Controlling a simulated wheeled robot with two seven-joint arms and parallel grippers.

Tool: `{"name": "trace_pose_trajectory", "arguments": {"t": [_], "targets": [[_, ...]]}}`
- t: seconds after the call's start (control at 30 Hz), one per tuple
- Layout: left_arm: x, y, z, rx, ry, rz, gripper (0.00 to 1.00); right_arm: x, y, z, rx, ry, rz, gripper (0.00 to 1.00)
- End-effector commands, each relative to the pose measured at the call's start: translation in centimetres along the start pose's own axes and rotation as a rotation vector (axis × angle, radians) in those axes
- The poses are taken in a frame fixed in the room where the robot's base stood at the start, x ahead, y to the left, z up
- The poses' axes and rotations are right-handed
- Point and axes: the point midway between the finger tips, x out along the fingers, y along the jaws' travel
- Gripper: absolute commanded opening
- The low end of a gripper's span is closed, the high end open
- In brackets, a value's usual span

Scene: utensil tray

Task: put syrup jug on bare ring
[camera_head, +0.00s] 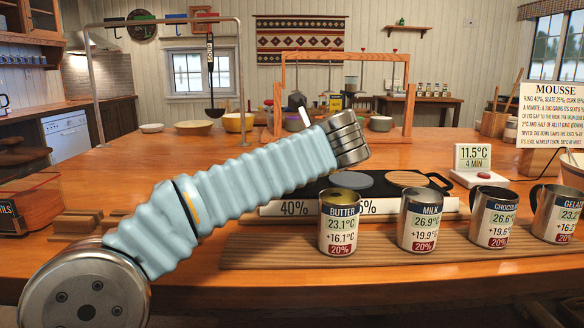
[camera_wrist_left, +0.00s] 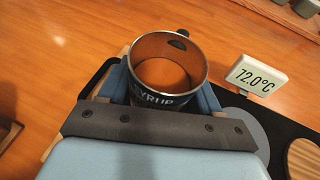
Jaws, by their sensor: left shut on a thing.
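The syrup jug (camera_wrist_left: 154,97), a metal cup with a dark label, shows from above in the left wrist view. My left gripper (camera_wrist_left: 166,92) is shut on it, with a blue finger on each side. The jug is by the left end of a black board (camera_wrist_left: 272,140); whether it touches the board cannot be told. A slate disc (camera_head: 351,180) and a cork disc (camera_head: 407,179) lie on the board, right of the jug. The bare ring is not visible. In the head view my left arm hides most of the jug and gripper. My right gripper is out of view.
Butter (camera_head: 340,223), milk (camera_head: 418,219), chocolate (camera_head: 492,215) and gelatin (camera_head: 555,214) cups stand in front on a ribbed wooden mat (camera_head: 275,247). A 72.0°C display (camera_wrist_left: 257,77) stands close to the jug's right.

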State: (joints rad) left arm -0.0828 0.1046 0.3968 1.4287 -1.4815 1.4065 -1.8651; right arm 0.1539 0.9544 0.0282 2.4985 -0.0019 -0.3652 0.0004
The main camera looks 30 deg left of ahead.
Motion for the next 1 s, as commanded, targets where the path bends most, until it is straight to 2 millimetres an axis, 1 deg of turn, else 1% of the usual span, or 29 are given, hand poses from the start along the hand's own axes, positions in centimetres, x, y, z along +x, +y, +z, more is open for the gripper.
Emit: {"name": "trace_pose_trajectory", "arguments": {"t": [0.03, 0.23, 0.37, 0.4, 0.53, 0.77, 0.87, 0.97, 1.0], "targets": [[0.1, 0.0, -0.4, 0.001, -0.001, 0.000, 0.26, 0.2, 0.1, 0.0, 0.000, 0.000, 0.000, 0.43], [0.1, 0.0, -0.3, -0.001, -0.001, -0.001, 0.26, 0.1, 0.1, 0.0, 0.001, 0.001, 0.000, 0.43], [0.2, 0.0, -0.6, -0.001, -0.001, 0.000, 0.26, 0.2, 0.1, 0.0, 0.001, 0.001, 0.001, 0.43], [0.2, 0.0, -0.6, -0.001, -0.001, 0.000, 0.68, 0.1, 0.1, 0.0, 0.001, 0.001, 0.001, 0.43], [0.2, 0.0, -0.6, -0.001, -0.001, 0.000, 0.88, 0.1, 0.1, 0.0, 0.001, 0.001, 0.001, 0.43], [0.2, 0.0, -0.6, -0.001, -0.001, 0.000, 0.89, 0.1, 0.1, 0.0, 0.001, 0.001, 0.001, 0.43], [0.1, 0.0, -0.3, -0.001, -0.001, -0.001, 0.89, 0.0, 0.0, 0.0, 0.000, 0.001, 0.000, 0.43], [-1.1, -0.1, -0.2, 0.000, -0.001, -0.004, 0.89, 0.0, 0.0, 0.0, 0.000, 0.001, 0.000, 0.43], [-1.9, -0.1, -0.2, 0.000, -0.002, -0.005, 0.89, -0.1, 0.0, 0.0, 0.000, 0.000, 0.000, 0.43]]}}
